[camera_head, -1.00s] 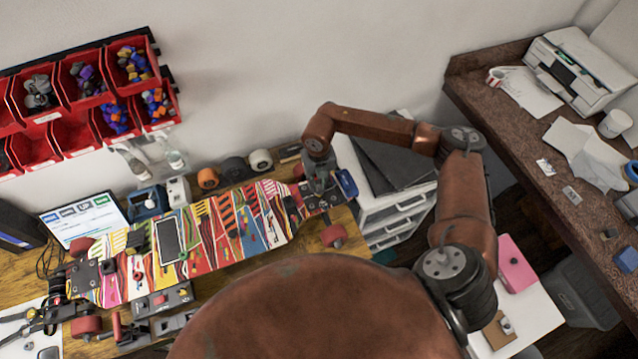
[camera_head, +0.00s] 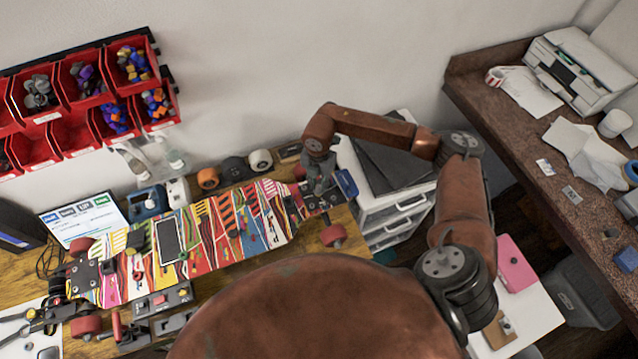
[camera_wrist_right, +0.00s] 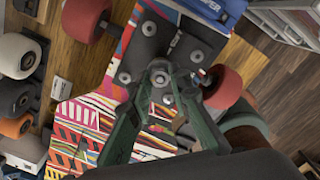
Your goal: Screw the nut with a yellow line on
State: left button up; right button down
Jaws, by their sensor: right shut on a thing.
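The skateboard (camera_head: 225,238) lies upside down across the bench, its underside brightly striped. My right gripper (camera_head: 320,187) is over the truck at its right end. In the right wrist view, its green fingers (camera_wrist_right: 161,90) are shut around a small grey nut (camera_wrist_right: 160,77) on the truck (camera_wrist_right: 165,45). No yellow line can be made out on this nut. Red wheels (camera_wrist_right: 222,87) sit on either side of the truck. My left gripper is not in view.
A blue box (camera_head: 346,184) stands close to the right of the gripper, with white drawers (camera_head: 398,222) beyond. Loose wheels (camera_head: 234,168) line the back of the bench. A phone (camera_head: 168,240) lies on the board. Red bins (camera_head: 72,140) hang on the wall.

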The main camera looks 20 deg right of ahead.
jog(key=m, duration=0.2)
jog(key=shift+m, duration=0.4)
jog(key=c, duration=1.7)
grip_release()
jog(key=shift+c, duration=0.3)
jog(key=shift+c, duration=0.9)
jog(key=shift+r+p, duration=2.4)
jog(key=shift+r, duration=1.4)
